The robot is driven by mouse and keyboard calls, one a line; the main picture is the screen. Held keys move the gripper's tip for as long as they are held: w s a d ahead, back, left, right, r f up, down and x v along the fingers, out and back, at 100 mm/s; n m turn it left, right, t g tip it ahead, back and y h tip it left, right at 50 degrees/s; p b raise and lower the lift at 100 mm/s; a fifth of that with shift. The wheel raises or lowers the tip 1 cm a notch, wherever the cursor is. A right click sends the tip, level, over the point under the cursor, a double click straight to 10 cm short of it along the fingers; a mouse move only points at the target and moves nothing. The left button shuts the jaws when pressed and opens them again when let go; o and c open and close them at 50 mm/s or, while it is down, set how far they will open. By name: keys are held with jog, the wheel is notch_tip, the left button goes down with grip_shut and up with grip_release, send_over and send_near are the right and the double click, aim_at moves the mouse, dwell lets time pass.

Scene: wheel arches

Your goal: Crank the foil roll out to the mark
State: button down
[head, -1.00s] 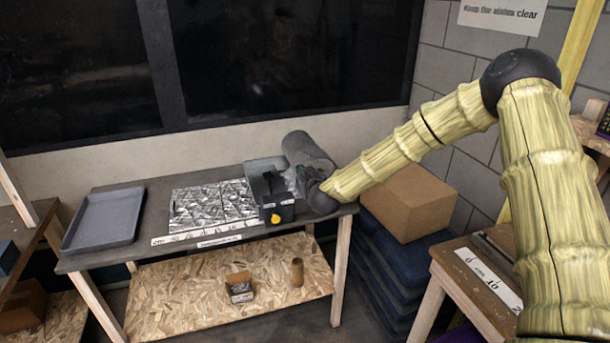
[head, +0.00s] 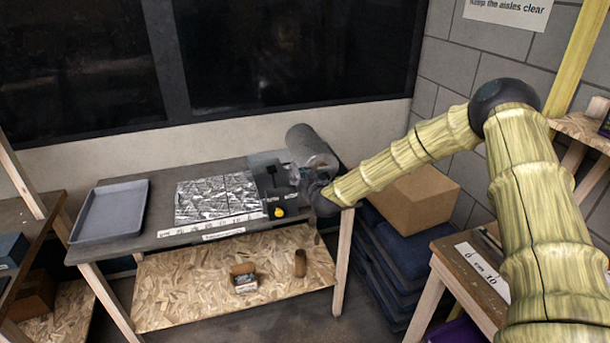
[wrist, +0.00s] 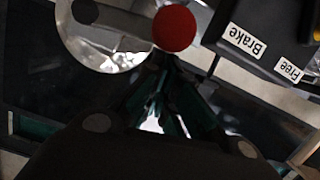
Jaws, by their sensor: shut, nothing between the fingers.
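The foil (head: 218,199) lies flat as a crinkled silver sheet on the dark bench, left of the roll dispenser (head: 262,172). A numbered scale strip (head: 205,226) runs along its front edge. A yellow knob (head: 278,212) shows at the dispenser's front. In the wrist view, a red ball knob (wrist: 174,28) sits beside a pale crank disc (wrist: 100,50). My gripper (wrist: 168,68) is shut and empty, its fingertips just below the red knob in the picture; I cannot tell whether they touch it. In the head view my wrist hides most of the crank.
Labels reading "Brake" (wrist: 243,38) and "Free" (wrist: 289,70) are on a dark housing near the knob. A grey tray (head: 82,232) lies at the bench's left end. A cardboard box (head: 420,195) on dark stacked crates stands right of the bench.

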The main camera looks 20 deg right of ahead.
jog(key=shift+a+f, duration=0.1)
jog(key=shift+a+f+n+h+b, duration=0.25)
jog(key=shift+f+n+h+b, duration=0.25)
jog(key=shift+f+n+b, duration=0.75)
jog(key=shift+r, duration=0.15)
